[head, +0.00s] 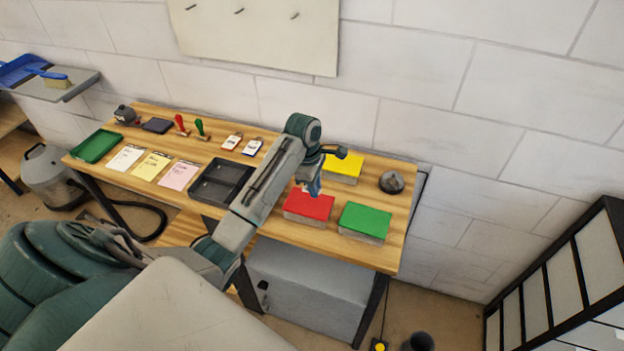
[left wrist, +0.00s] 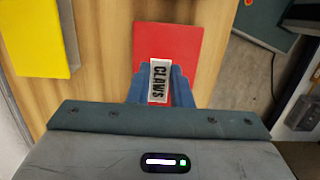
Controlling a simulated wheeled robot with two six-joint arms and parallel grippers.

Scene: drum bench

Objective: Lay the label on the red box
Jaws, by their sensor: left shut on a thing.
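My left gripper (head: 313,188) is over the back part of the red box and points down. In the left wrist view its blue fingers (left wrist: 159,70) are shut on a small white label (left wrist: 159,82) that reads "CLAWS". The label overlaps the red top in that view; I cannot tell whether it touches it. The gripper hides part of the red box. My right gripper is not in view.
The yellow box (head: 343,167) lies behind the red box and the green box (head: 364,222) to its right. A dark tray (head: 221,182), note sheets (head: 152,166) and stamps (head: 200,129) lie to the left.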

